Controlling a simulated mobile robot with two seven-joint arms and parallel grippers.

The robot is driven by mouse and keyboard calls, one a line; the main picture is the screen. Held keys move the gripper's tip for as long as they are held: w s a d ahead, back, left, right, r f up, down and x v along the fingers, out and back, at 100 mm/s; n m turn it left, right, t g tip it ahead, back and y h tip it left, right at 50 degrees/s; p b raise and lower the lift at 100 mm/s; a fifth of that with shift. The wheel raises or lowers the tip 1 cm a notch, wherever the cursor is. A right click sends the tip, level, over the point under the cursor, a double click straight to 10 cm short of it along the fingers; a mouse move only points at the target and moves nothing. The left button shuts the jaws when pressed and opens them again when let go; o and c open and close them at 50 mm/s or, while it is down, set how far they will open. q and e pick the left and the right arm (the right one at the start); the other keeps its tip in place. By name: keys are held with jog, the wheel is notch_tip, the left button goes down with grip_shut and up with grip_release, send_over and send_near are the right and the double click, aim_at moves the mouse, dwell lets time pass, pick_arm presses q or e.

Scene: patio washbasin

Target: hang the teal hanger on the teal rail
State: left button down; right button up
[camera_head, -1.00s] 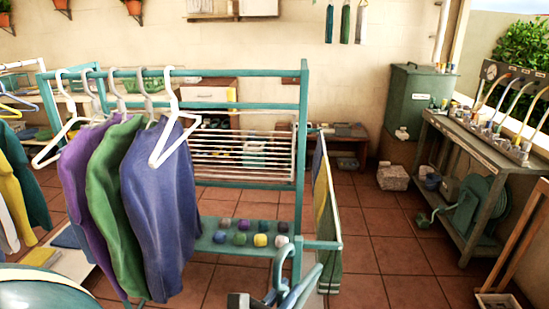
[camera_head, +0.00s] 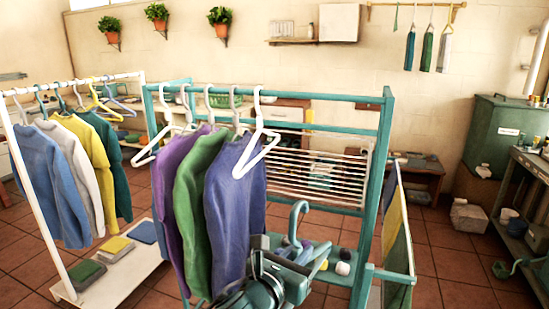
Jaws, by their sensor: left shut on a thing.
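The teal hanger (camera_head: 297,217) is at the lower middle, its hook upright and its body partly hidden by my gripper. My left gripper (camera_head: 288,264) is shut on it, in front of the teal rack and below rail height. The teal rail (camera_head: 330,97) is the rack's top bar. White and grey hangers hang on its left part, with purple, green and blue garments (camera_head: 233,205) below them. The rail's right part is bare. The teal hanger is apart from the rail. My right gripper is not in view.
A white rail (camera_head: 75,82) with more garments stands at the left, folded cloths on its base. The rack's wire shelf (camera_head: 315,175) and a lower shelf with small balls lie behind the hanger. A towel panel (camera_head: 397,240) projects at the rack's right. A green tank (camera_head: 503,130) stands further right.

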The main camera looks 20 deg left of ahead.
pick_arm(q)
jog(key=w+a+r+y, duration=0.1)
jog(key=w+a+r, duration=0.2)
jog(key=w+r, duration=0.2)
jog(key=w+a+r+n+y, duration=0.1)
jog(key=w+a+r, duration=0.1)
jog(key=w+r, duration=0.3)
jog(key=w+a+r+n+y, duration=0.1)
jog(key=w+a+r, duration=0.2)
jog(key=w+r, duration=0.2)
notch_tip(320, 180, up, 3)
jog(key=shift+a+r+t+y, duration=0.1)
jog(key=shift+a+t+y, duration=0.2)
jog(key=shift+a, duration=0.05)
jog(key=shift+s, duration=0.1)
